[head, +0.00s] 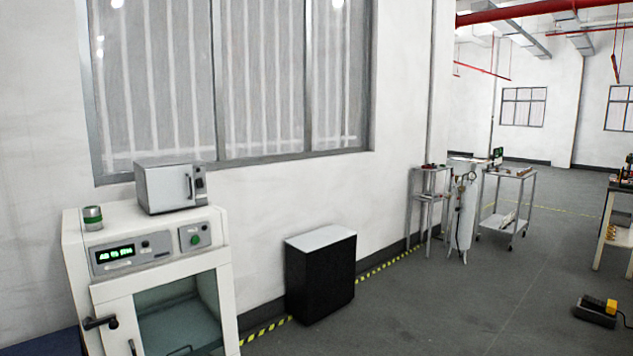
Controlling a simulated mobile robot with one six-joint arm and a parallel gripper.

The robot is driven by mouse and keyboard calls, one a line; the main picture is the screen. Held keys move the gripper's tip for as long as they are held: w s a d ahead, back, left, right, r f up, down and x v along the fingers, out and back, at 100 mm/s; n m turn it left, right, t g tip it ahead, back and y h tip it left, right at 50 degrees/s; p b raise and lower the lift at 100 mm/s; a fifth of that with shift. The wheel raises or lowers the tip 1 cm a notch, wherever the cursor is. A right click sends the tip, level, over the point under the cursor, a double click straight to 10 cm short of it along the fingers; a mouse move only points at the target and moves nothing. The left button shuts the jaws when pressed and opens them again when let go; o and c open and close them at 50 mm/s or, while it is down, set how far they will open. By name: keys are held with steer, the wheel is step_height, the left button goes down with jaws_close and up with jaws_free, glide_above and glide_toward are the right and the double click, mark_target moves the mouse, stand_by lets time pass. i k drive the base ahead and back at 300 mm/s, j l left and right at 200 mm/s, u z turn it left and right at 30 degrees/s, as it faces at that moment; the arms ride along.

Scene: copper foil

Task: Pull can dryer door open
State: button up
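A white cabinet (76,262) that looks like a dryer stands at the lower left. It has a lit green display (115,253), a green button (194,239) and a front door with a greenish glass window (180,312). A black lever (99,322) sticks out at the door's left side. The door looks shut, but its lower part is cut off by the picture edge. A small grey box (163,190) with a vertical handle (189,186) sits on top, its front shut. I cannot tell for certain which one is the can dryer. My gripper is not in view.
A can with a green band (93,217) stands on the cabinet top. A black bin-like box (320,274) with a light top stands right of the cabinet by the wall. Metal carts (506,203) stand farther back. A yellow-and-black pedal (597,309) lies at right. The middle floor is clear.

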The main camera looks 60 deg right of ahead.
mark_target(168, 188)
steer(key=z, duration=0.9)
